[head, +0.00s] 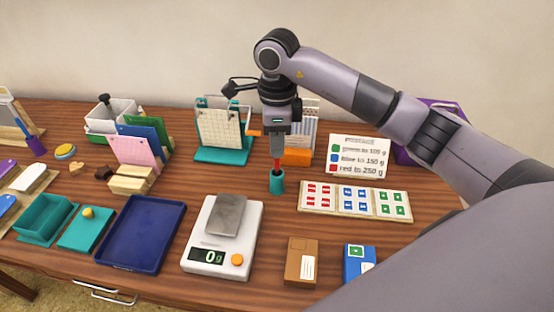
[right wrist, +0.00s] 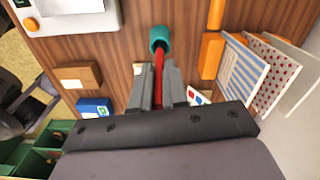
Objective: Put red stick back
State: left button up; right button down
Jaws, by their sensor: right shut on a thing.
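My right gripper (head: 277,143) points down at the middle of the table and is shut on the red stick (head: 277,160). The red stick stands about upright, with its lower end at the mouth of a small teal cup (head: 277,184). In the right wrist view the red stick (right wrist: 159,72) runs from between the fingers (right wrist: 158,88) to the teal cup (right wrist: 159,37). I cannot tell how far its end reaches inside the cup. My left gripper is not in view.
A stamp sheet (head: 356,213) lies right of the cup, below the postage sign (head: 357,155). A white scale (head: 201,257) and a blue tray (head: 112,259) are at the front. A teal card stand (head: 222,156) and an orange-footed holder (head: 297,157) stand close behind the cup.

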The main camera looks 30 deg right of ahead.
aim_at(277, 169)
jog(key=shift+f, duration=2.55)
jog(key=shift+f, duration=0.1)
jog(key=shift+f, duration=0.15)
jog(key=c, duration=1.1)
grip_release()
jog(key=shift+c, duration=0.2)
notch_tip(277, 169, up, 12)
jog(key=shift+r, duration=0.25)
